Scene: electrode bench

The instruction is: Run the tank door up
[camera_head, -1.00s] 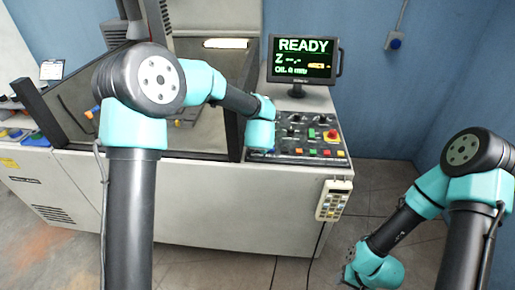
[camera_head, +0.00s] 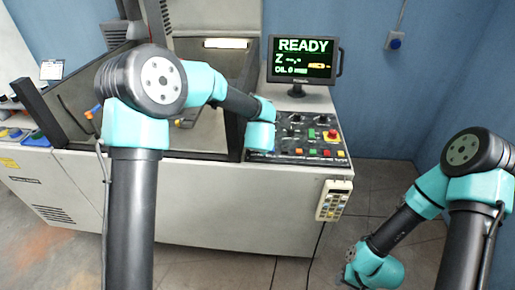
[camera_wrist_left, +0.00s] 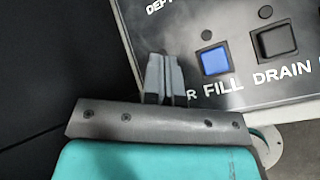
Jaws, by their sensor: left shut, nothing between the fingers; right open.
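The tank (camera_head: 205,135) is behind my left arm in the head view, with dark posts at its sides. Its interior is visible through the front, and no raised opaque door shows there. The control panel (camera_head: 297,128) is right of the tank. My left gripper (camera_wrist_left: 165,78) is shut and empty, its tips over the panel beside the blue FILL button (camera_wrist_left: 214,60). The DRAIN button (camera_wrist_left: 275,42) is farther right. The fingers cover part of a label ending in R and whatever button is above it; contact cannot be told. My right gripper (camera_head: 349,278) is open, low at the right.
A monitor (camera_head: 303,60) reading READY stands behind the panel, which carries a red emergency knob (camera_head: 331,135). A hand pendant (camera_head: 333,200) hangs on the machine's front. The floor between the machine and my right arm is clear.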

